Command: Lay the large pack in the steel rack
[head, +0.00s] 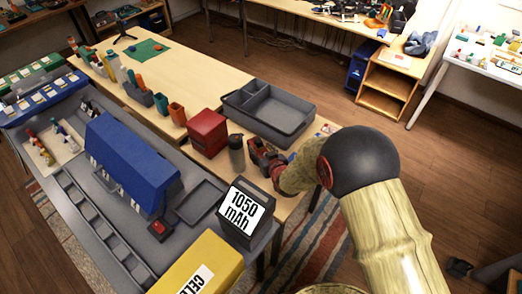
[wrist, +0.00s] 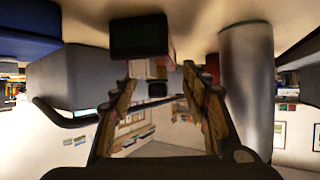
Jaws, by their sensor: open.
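My gripper (head: 262,158) is low over the front bench, right of a grey metal cylinder (head: 237,152). In the wrist view, which looks upside down, my gripper (wrist: 157,82) has its two fingers well apart with nothing between them. A dark block (wrist: 140,37) stands on the bench just beyond the fingertips, apart from them as far as I can see; it may be the large pack. In the head view my gripper mostly hides that spot. I cannot pick out the steel rack with certainty in either view.
A grey divided tray (head: 285,122) stands behind my gripper, and a red box (head: 207,133) is left of the cylinder. A shallow dark tray (head: 201,202) looks empty.

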